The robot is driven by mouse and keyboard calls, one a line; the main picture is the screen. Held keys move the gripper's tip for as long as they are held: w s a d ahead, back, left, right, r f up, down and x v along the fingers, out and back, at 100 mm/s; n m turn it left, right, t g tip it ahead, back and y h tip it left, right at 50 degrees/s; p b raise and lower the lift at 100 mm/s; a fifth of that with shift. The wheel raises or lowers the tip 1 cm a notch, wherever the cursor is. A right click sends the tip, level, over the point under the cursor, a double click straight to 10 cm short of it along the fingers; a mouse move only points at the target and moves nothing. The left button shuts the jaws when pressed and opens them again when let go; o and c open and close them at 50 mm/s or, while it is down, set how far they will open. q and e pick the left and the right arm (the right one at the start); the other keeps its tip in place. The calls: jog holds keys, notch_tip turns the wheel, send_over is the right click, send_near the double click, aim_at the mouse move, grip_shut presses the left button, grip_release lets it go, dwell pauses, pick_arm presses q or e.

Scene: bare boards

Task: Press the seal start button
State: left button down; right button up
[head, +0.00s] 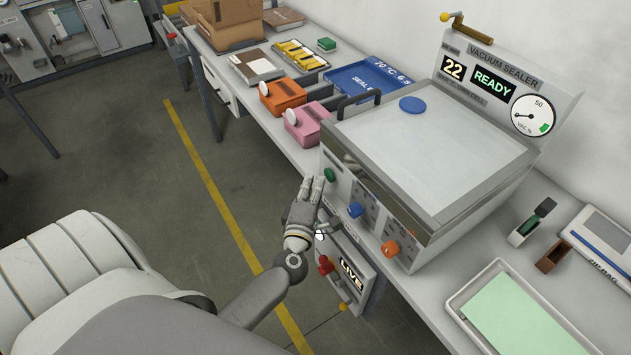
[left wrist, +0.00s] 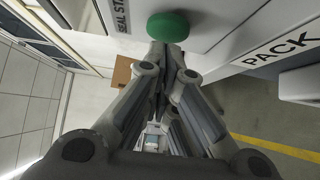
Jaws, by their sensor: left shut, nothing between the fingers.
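The vacuum sealer (head: 420,150) stands on the bench with its lid down, and its display reads READY. A round green button (head: 329,175) sits on its front panel at the left end. In the left wrist view the green button (left wrist: 168,26) is beside a label whose visible part reads "SEAL STA". My left gripper (head: 315,182) is shut and empty, just left of the button in the head view. In the left wrist view its fingertips (left wrist: 160,48) are close below the button; I cannot tell whether they touch. My right gripper is not in view.
A blue knob (head: 355,210) and an orange knob (head: 390,248) are on the same panel. Below is a box marked LIVE (head: 351,274) with a red knob (head: 325,264). Pink (head: 307,127) and orange (head: 283,98) boxes stand left of the sealer. Open floor lies left.

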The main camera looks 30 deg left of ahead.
pick_arm(q)
jog(key=shift+w+d, duration=0.15)
jog(key=shift+w, duration=0.1)
